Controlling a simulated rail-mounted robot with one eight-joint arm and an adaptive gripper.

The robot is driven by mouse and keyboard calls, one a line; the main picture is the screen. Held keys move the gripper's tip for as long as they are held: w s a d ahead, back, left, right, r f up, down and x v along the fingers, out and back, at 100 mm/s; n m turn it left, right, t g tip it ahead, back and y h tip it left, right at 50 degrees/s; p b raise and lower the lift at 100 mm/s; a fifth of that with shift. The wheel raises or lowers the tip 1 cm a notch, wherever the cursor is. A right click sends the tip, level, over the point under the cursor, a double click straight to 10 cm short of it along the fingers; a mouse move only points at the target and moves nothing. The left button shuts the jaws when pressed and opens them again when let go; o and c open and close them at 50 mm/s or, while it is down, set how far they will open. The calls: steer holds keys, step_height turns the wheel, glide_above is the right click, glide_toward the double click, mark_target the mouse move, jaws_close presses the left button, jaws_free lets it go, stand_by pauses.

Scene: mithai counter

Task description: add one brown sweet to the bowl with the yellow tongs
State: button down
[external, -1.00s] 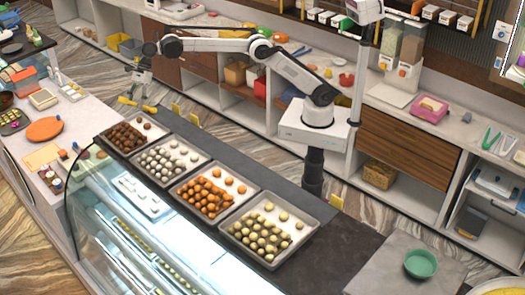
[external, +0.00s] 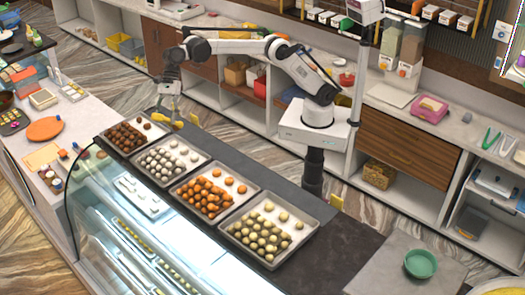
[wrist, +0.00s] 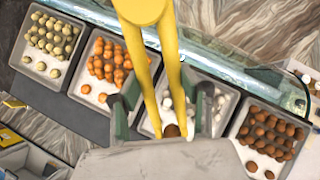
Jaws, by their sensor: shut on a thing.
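My gripper (external: 174,108) is shut on the yellow tongs (external: 179,124), near the far end of the tray of brown sweets (external: 148,136). In the wrist view, the tongs (wrist: 150,12) point down the picture, between the gripper's fingers (wrist: 162,108). A brown sweet (wrist: 172,130) shows between the tong tips; I cannot tell whether they squeeze it. More brown sweets (wrist: 270,130) lie in their tray at the right. The green bowl (external: 420,264) stands on the grey counter at the lower right of the external view; its inside looks empty.
Trays of white (external: 168,158), orange (external: 207,199) and pale yellow sweets (external: 262,233) stand in a row beside the brown ones. The glass display case (external: 110,220) runs along the front. The dark counter between the last tray and the bowl is clear.

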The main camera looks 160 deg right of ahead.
steer(key=w+a+r+n, duration=0.1)
steer(key=w+a+r, duration=0.1)
steer(key=a, duration=0.9)
steer(key=w+a+r+n+y, duration=0.1)
steer(key=w+a+r, duration=0.1)
steer(key=a, duration=1)
steer(key=shift+w+a+r+n+y, duration=0.2)
steer(key=shift+w+r+n+y, duration=0.15)
steer(key=shift+r, duration=0.3)
steer(key=shift+w, duration=0.1)
